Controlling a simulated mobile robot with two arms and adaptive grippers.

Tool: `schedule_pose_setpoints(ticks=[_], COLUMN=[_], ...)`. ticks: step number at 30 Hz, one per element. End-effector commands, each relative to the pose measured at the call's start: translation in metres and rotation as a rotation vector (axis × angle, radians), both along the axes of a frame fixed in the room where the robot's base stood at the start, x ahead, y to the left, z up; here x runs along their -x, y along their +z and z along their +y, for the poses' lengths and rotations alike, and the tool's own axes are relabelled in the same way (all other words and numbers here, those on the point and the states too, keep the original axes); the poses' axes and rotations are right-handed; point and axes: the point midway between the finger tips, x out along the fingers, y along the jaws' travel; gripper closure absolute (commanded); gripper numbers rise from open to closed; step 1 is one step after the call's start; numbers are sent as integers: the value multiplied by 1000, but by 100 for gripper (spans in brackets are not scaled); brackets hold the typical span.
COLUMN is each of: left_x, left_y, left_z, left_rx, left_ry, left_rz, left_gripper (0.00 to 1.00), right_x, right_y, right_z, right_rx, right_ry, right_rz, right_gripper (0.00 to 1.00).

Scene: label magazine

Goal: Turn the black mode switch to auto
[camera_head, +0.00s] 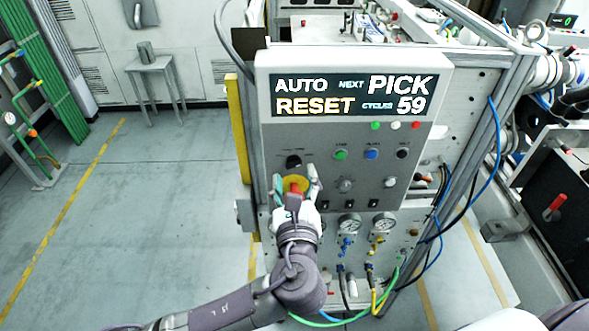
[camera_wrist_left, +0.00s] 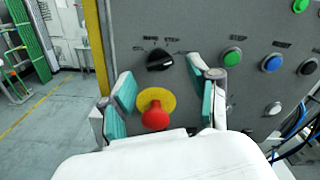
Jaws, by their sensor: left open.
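The black mode switch (camera_head: 293,162) is on the upper left of the grey control panel (camera_head: 352,128), below the display. In the left wrist view the switch (camera_wrist_left: 160,61) shows its bar slanting up toward the right; the small labels above it are too blurred to read surely. My left gripper (camera_head: 296,180) is open in front of the panel, just below the switch. In the left wrist view its teal-padded fingers (camera_wrist_left: 160,84) stand either side of a red mushroom button (camera_wrist_left: 155,116) on a yellow disc, with the switch beyond the fingertips. The gripper holds nothing.
The display (camera_head: 348,93) reads AUTO, NEXT PICK, RESET and CYCLES 59. Green (camera_wrist_left: 232,57), blue (camera_wrist_left: 272,62) and black (camera_wrist_left: 307,66) buttons lie right of the switch. Gauges (camera_head: 349,224) and hoses are below. A yellow post (camera_head: 239,128) borders the left; floor beyond is open.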

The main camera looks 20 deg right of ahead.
Motion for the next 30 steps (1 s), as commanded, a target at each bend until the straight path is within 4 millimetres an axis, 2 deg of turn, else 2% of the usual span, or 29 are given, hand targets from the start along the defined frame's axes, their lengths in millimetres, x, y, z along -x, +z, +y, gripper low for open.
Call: schedule_pose_setpoints(ticks=[1, 6, 12, 18, 30], left_x=[12, 48, 76, 85, 85], left_y=[-2, -2, -1, -1, -1], left_z=[3, 13, 21, 24, 24], left_rx=[1, 1, 0, -2, -2], left_ry=[-2, -2, -1, 0, 0], left_rz=[4, 5, 3, 2, 2], left_gripper=[39, 39, 39, 39, 39], right_x=[0, 0, 0, 0, 0], right_y=[0, 0, 0, 0, 0], right_z=[0, 1, 1, 1, 1], right_rx=[0, -1, -1, -1, -1], right_ry=[0, 0, 0, 0, -1], right_rz=[0, 0, 0, 0, 0], right_gripper=[60, 60, 60, 60, 60])
